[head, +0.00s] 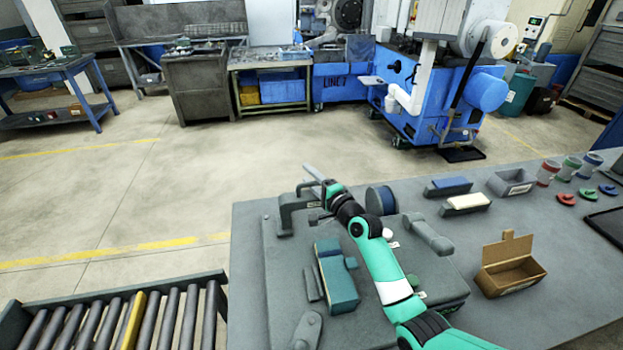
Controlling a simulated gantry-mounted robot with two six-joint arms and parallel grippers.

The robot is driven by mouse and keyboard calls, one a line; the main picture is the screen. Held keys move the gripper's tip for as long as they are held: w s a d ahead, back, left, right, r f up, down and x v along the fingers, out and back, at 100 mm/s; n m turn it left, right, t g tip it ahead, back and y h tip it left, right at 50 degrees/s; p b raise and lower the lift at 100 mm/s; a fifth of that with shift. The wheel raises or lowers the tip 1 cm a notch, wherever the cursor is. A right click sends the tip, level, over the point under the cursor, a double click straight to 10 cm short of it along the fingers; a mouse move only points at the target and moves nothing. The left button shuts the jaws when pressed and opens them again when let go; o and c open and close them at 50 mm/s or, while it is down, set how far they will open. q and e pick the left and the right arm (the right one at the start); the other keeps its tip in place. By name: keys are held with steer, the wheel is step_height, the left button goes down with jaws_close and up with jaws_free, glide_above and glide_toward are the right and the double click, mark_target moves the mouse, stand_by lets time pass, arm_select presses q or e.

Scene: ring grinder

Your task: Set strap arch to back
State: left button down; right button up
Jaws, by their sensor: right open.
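A grey arch-shaped bracket (286,207), which looks like the strap arch, stands at the back left of a grey base plate (285,290) on the table. My right gripper (314,180) is open at the bracket's right end, just above or beside it. The arm partly hides that end, and I cannot tell whether the fingers touch it. A teal and grey block (337,278) sits on the plate in front of the arm. My left gripper is not in view.
A dark blue spool (381,199) and a grey rounded lever (428,235) are close to my right arm. A cardboard box (510,270), blue and white blocks and several small cups stand right. A roller conveyor (120,318) lies front left.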

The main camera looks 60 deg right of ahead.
steer(key=shift+s+a, duration=0.1)
steer(key=shift+s, duration=0.1)
steer(key=p+v, duration=0.3)
steer(key=v, duration=0.8)
steer(key=shift+s, duration=0.1)
